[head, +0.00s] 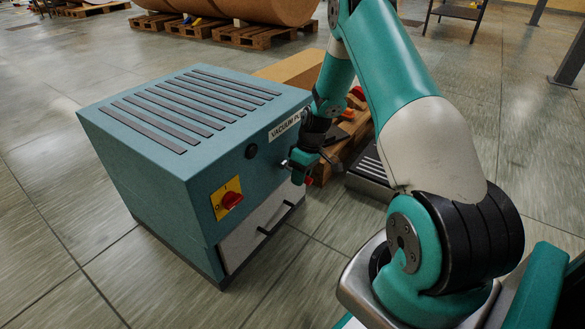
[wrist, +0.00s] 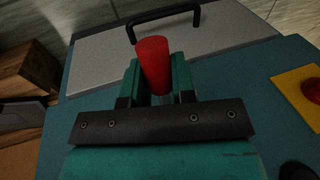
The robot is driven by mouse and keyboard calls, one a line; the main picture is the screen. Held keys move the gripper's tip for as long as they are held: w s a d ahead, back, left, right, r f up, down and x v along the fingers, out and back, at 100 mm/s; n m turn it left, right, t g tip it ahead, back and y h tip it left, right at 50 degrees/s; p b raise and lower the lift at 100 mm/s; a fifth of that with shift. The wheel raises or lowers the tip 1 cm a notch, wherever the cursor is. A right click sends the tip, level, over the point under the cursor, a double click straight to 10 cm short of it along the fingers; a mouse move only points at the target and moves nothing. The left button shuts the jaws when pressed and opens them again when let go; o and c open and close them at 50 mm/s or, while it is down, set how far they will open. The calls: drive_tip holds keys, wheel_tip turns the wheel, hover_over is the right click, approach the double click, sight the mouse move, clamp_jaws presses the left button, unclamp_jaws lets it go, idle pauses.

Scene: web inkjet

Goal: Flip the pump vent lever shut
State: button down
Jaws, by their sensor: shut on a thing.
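The vacuum pump cabinet (head: 150,180) is a teal box with a slatted top, and its label is partly hidden behind my arm. My gripper (head: 299,170) is at the right part of the cabinet's front face. In the wrist view my gripper (wrist: 155,78) has its two fingers shut on a red lever handle (wrist: 153,60), one finger on each side. The red end of the lever also shows just below the fingers in the head view (head: 308,181). The lever's pivot is hidden by the gripper, so I cannot tell its exact angle.
A yellow plate (head: 219,210) with a red rotary switch (head: 231,200) is on the front face, left of my gripper. Below is a grey panel with a black bar handle (head: 276,220). A wooden pallet and cardboard box (head: 291,68) stand behind. Floor in front is clear.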

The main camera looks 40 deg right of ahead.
drive_tip(key=shift+r+g+h+p, duration=0.4)
drive_tip(key=shift+r+g+p, duration=0.6)
drive_tip(key=shift+p, duration=0.6)
drive_tip(key=shift+f+g, duration=0.15)
drive_tip(key=shift+g, duration=0.15)
drive_tip(key=c, duration=0.9)
unclamp_jaws()
drive_tip(key=shift+c, duration=0.2)
drive_tip(key=p+v, duration=0.6)
drive_tip(key=v, duration=1.1)
drive_tip(key=shift+d, duration=0.15)
